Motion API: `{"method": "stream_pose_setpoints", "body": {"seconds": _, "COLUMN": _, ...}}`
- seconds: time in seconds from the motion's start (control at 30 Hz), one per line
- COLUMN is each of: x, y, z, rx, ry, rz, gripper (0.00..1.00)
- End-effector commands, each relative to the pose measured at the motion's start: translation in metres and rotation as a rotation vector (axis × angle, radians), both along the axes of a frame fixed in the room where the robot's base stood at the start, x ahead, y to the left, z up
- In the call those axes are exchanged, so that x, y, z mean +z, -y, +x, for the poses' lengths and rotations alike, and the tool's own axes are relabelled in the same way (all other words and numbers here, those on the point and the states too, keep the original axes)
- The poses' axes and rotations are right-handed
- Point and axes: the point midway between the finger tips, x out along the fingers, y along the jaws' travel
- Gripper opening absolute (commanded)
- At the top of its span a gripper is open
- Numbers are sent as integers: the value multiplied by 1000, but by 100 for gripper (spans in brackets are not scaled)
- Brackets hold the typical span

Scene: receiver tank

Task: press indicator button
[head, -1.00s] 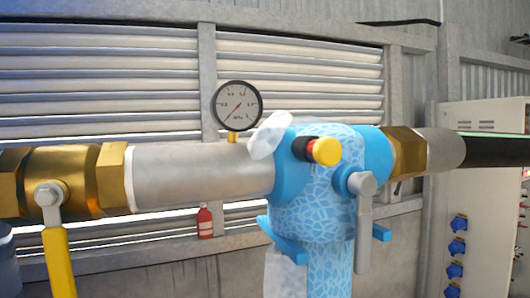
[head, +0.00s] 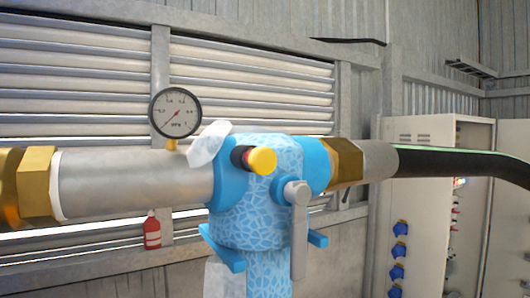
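A round yellow knob with a red and black collar (head: 262,160) sticks out of the front of a blue patterned fitting (head: 262,215); it looks like the indicator button. Nothing touches it. The fitting joins a grey pipe (head: 140,183) on the left and a brass nut (head: 345,164) on the right. A grey lever handle (head: 298,230) hangs down just right of the button. My gripper is not in view.
A pressure gauge (head: 175,113) stands on the pipe left of the button. A pale cabinet (head: 425,200) with several blue sockets is at the right. A small red bottle (head: 152,231) is behind the pipe. The space before the button looks clear.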

Motion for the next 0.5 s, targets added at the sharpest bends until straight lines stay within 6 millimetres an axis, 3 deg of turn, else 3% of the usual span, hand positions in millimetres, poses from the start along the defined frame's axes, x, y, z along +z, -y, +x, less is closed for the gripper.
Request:
{"method": "stream_pose_setpoints", "body": {"seconds": 0.03, "x": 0, "y": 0, "z": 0, "rx": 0, "ry": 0, "rz": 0, "gripper": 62}}
{"method": "stream_pose_setpoints", "body": {"seconds": 0.3, "x": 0, "y": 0, "z": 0, "rx": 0, "ry": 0, "rz": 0, "gripper": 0}}
{"method": "stream_pose_setpoints", "body": {"seconds": 0.5, "x": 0, "y": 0, "z": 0, "rx": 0, "ry": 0, "rz": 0, "gripper": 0}}
